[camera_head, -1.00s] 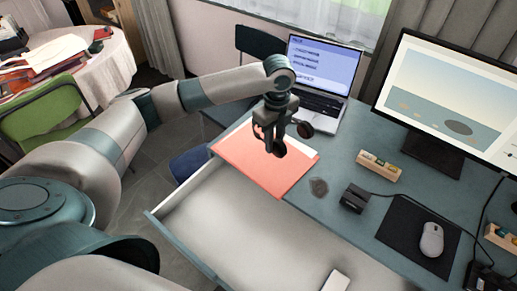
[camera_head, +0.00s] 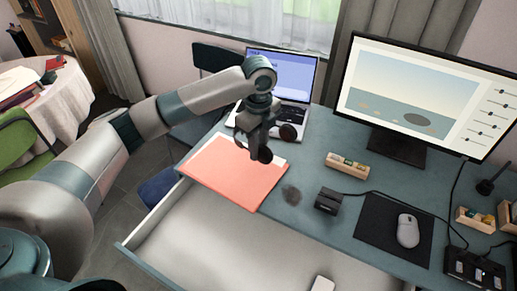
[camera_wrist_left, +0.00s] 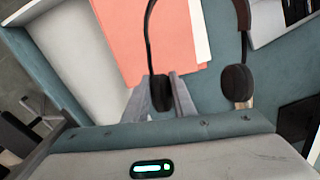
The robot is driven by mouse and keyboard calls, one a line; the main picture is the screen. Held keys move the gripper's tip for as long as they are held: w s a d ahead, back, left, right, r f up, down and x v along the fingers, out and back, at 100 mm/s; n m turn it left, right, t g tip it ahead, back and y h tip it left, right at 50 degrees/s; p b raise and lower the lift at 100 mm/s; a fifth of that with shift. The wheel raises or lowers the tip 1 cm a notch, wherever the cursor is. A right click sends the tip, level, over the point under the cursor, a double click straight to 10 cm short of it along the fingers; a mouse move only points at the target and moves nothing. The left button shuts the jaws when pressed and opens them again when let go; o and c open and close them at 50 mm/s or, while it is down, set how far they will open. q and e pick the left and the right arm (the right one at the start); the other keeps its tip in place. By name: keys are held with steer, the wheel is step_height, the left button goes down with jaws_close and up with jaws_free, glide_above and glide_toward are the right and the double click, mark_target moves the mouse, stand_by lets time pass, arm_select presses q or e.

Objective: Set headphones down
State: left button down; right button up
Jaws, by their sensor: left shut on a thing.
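The dark headphones show in the left wrist view, with a brown-lined band running up out of the frame, one ear cup (camera_wrist_left: 161,92) between my finger pads and the other ear cup (camera_wrist_left: 237,82) hanging free to the right. In the head view the free ear cup (camera_head: 288,132) shows beside my left gripper (camera_head: 261,146). My left gripper is shut on the headphones, over the far right part of a salmon folder (camera_head: 232,176) on the desk. I cannot tell how high the headphones are above the desk. My right gripper is not in view.
The blue-grey desk (camera_head: 300,225) holds an open laptop (camera_head: 284,75), a monitor (camera_head: 410,95), a wooden block tray (camera_head: 348,166), a black box (camera_head: 328,201), and a mouse (camera_head: 408,231) on a dark pad. An open drawer (camera_head: 215,240) juts out in front.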

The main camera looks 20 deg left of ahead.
arm_select(q)
steer(key=shift+s+r, duration=0.1)
steer(key=shift+s+d+r+n, duration=0.1)
steer(key=shift+s+r+n, duration=0.15)
steer(key=shift+n, duration=0.35)
steer(key=shift+s+d+r+n, duration=0.15)
steer(key=shift+s+n, duration=0.15)
steer(key=shift+n, duration=0.3)
steer(key=s+r+n, duration=0.2)
steer(key=s+n, duration=0.5)
steer(key=n, duration=0.2)
steer(key=s+r+n, duration=0.2)
steer(key=s+n, duration=0.5)
steer(key=n, duration=0.3)
steer(key=shift+s+d+r+n, duration=0.2)
steer(key=shift+d+r+n, duration=0.05)
steer(key=shift+d+n, duration=0.05)
